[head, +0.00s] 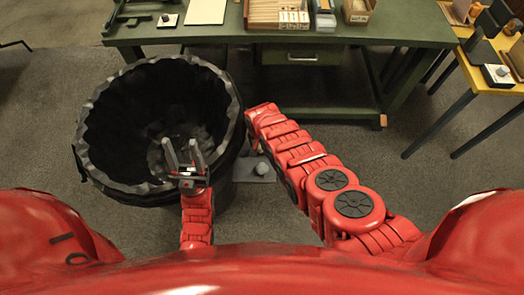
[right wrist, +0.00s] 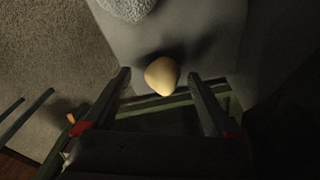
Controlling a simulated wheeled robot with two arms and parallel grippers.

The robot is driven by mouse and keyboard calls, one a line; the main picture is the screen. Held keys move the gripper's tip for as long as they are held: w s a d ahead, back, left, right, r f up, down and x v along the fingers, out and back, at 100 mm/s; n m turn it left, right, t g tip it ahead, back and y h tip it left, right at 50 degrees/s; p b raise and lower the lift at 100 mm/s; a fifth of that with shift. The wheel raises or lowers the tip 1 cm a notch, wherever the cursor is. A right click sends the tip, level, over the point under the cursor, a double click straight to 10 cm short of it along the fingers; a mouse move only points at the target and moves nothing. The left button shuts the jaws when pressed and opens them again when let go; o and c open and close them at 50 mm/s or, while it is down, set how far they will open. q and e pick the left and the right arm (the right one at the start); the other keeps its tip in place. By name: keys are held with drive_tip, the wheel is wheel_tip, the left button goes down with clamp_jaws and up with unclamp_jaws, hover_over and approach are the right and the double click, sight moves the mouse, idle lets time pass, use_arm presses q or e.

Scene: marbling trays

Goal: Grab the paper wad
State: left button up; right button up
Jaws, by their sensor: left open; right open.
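In the right wrist view a pale grey, rough ball that looks like the paper wad (right wrist: 127,8) lies at the top edge, partly cut off, on a grey surface. A smooth yellowish rounded thing (right wrist: 162,76) shows between the fingertips of my right gripper (right wrist: 160,76), which is open; I cannot tell whether it touches them. The wad is beyond the fingertips. In the head view a small whitish ball (head: 262,168) sits on a grey sheet beside the bin; I cannot tell which of the two it is. My left gripper (head: 184,155) is open and empty over the bin.
A large bin with a black liner (head: 232,95) stands on the carpet at the left. A green table (head: 400,25) with a drawer, trays and boxes is at the back. A yellow table (head: 497,75) is at the right. Carpet is clear at the lower right.

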drive_tip(key=shift+f, duration=0.15)
drive_tip(key=c, duration=1.4)
